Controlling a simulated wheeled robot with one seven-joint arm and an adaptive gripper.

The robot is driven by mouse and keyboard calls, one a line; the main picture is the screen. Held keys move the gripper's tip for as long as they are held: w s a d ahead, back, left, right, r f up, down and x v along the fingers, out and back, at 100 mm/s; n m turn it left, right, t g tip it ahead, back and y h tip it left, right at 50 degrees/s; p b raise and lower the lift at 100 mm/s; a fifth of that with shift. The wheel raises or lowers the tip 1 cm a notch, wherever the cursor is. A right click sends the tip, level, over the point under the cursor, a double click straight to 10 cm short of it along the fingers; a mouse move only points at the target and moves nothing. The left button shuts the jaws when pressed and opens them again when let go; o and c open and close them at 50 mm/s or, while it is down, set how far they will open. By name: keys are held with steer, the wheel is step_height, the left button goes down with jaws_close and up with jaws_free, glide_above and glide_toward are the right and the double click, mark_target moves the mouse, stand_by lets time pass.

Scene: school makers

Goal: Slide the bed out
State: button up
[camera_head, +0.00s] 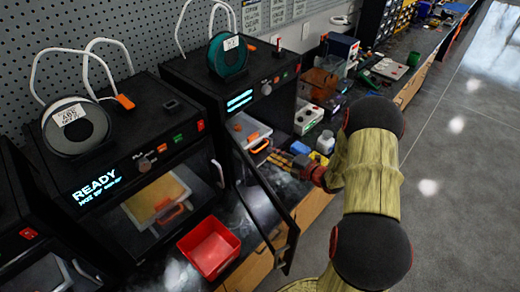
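The right-hand black printer (205,90) has its door (262,195) swung open toward the front. Inside its chamber a pale bed (246,126) shows, with an orange handle (260,146) at its front edge. The bed sits mostly inside the printer. My gripper (276,158) comes in from the right, at the chamber opening beside the open door. Its fingertips are close to the orange handle. Whether they touch it or are closed around it is too small to tell. My arm covers part of the bench at the right.
A second printer (125,135), reading READY, stands at left with its door shut. A red bin (208,247) sits on the bench before the printers. A white bottle (325,142), a blue block (299,148) and a white box (308,119) stand close beyond my gripper. The floor (460,165) at right is clear.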

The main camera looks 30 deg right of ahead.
steer(key=b+x, duration=0.1)
steer(key=x, duration=0.5)
steer(key=shift+w, duration=0.1)
steer(key=shift+c, duration=1.1)
steer(key=c, duration=0.4)
jaws_close()
